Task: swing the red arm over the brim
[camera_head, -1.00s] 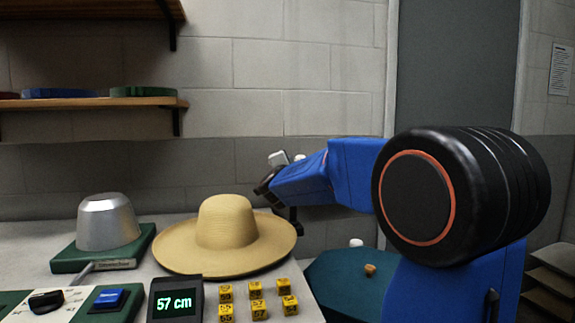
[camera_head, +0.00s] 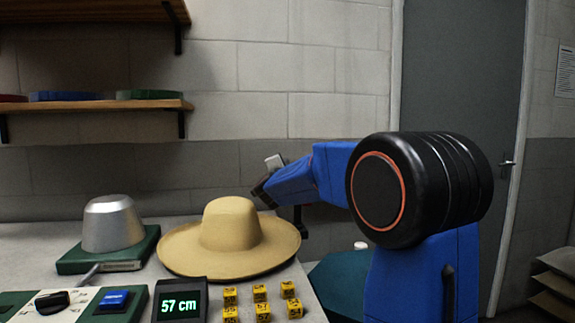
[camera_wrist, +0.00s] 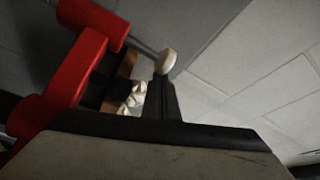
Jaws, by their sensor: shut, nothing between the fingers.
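The straw-coloured wide-brimmed hat (camera_head: 229,225) sits on the bench in the head view, its brim spread around a rounded crown. My gripper (camera_head: 262,194) is at the end of my blue arm, just behind the right side of the brim. In the wrist view the red arm (camera_wrist: 66,88) fills the left side. A metal rod beside it ends in a cream knob (camera_wrist: 167,61). My gripper's dark fingers (camera_wrist: 163,97) are shut and empty, close below the knob; whether they touch it I cannot tell. The red arm cannot be made out in the head view.
A silver metal dome (camera_head: 112,224) stands on a green base left of the hat. In front are a display (camera_head: 180,303) reading 57 cm, a control panel (camera_head: 72,305) and several yellow number cubes (camera_head: 262,311). A teal surface (camera_head: 338,278) lies right of the bench.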

